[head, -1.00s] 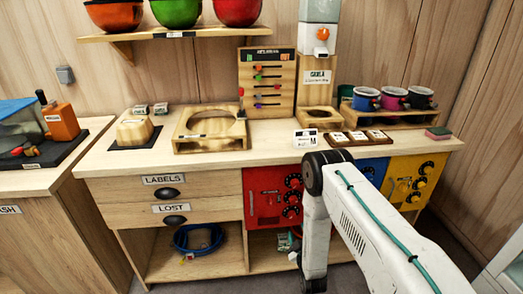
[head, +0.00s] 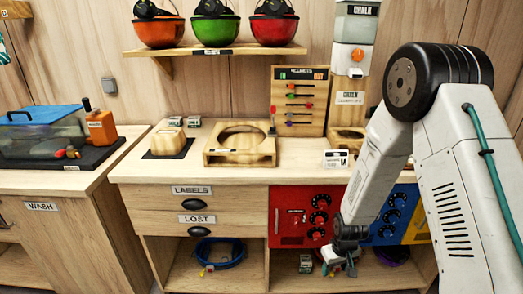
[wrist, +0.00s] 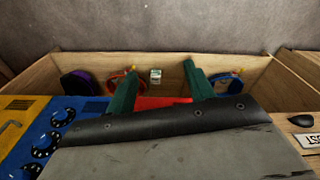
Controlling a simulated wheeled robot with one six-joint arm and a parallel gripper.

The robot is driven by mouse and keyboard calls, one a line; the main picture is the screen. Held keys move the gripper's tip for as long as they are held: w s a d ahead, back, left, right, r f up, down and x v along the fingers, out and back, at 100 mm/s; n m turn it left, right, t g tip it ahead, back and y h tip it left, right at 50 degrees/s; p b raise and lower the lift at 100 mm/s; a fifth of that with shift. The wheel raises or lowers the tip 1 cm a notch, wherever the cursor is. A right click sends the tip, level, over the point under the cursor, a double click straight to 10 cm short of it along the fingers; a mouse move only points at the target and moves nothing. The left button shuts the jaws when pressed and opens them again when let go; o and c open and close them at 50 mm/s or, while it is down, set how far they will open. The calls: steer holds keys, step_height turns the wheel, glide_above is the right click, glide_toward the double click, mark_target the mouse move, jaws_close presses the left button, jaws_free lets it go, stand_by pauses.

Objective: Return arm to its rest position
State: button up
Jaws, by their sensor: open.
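My gripper (head: 340,262) hangs low in front of the workbench, near the lower edge of the red locker panel (head: 290,213). In the wrist view my gripper (wrist: 161,70) shows two green fingers spread apart with nothing between them. My white arm bends at a black elbow joint on the right of the head view and reaches down to the gripper. It hides part of the red and blue panels and part of the bench top.
The wooden bench top (head: 150,173) and drawers (head: 190,200) stand close by.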

steer(key=s+d+r+m, duration=0.1)
steer(key=s+r, duration=0.8)
steer(key=r, duration=0.4)
steer(key=s+d+r+m, duration=0.1)
steer(key=s+r, duration=0.9)
steer(key=r, duration=0.3)
steer(key=s+r, duration=0.9)
steer(key=r, duration=0.5)
steer(key=shift+s+d+m, duration=0.2)
steer(key=shift+d+m, duration=0.2)
steer(key=shift+r, duration=0.1)
